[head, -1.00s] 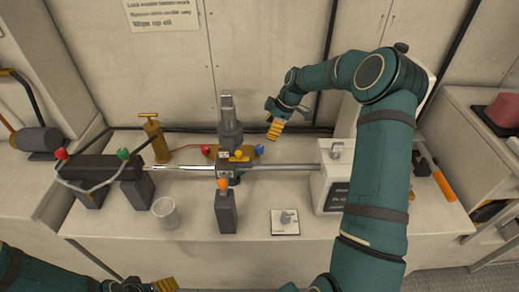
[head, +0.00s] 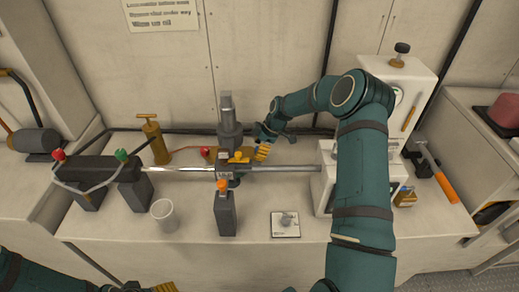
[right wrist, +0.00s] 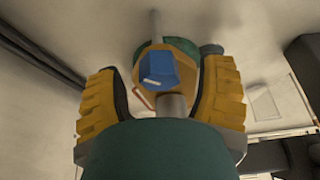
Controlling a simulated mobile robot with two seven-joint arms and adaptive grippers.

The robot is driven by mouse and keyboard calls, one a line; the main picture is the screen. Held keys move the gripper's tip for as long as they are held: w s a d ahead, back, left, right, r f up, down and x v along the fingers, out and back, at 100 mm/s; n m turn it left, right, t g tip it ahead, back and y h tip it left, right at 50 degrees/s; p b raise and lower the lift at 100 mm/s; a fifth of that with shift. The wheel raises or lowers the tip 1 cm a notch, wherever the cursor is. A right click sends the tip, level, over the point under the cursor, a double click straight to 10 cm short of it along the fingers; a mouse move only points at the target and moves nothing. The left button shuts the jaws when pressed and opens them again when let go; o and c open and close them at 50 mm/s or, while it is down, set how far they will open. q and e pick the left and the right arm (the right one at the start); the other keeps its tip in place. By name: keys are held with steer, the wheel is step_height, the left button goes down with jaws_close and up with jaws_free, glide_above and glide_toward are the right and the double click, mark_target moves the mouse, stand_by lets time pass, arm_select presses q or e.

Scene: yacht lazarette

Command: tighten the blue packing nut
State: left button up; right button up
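The blue packing nut (right wrist: 160,68) shows in the right wrist view, a blue block in front of a tan-yellow fitting (right wrist: 182,75). In the head view it is hidden behind my right gripper (head: 263,151). That gripper is at the right end of the valve assembly (head: 238,157) above the steel rod. In the right wrist view its yellow ribbed fingers are apart, one on each side of the nut, with visible gaps; I see no contact. My left gripper (head: 150,287) is at the bottom left edge, partly cut off, away from the valve; its opening does not show.
A long steel rod (head: 290,168) crosses the bench to a white box (head: 323,190). A grey post with an orange top (head: 225,212), a clear cup (head: 165,215) and a card with a small fitting (head: 285,224) stand in front. A brass pump (head: 155,142) is at left.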

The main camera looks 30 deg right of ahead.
jaws_close()
steer(key=shift+m, duration=0.3)
steer(key=m+t+b, duration=0.1)
steer(key=m, duration=0.2)
steer(key=shift+a+m+h+b, duration=0.1)
steer(key=shift+m+h+b, duration=0.2)
steer(key=shift+h+b, duration=0.1)
steer(key=m+t+h, duration=0.1)
steer(key=m, duration=0.2)
steer(key=m+h, duration=0.1)
steer(key=m, duration=0.3)
steer(key=shift+h, duration=0.4)
steer(key=shift+m+h+p, duration=0.5)
steer(key=shift+m+h, duration=0.1)
steer(key=shift+m, duration=1)
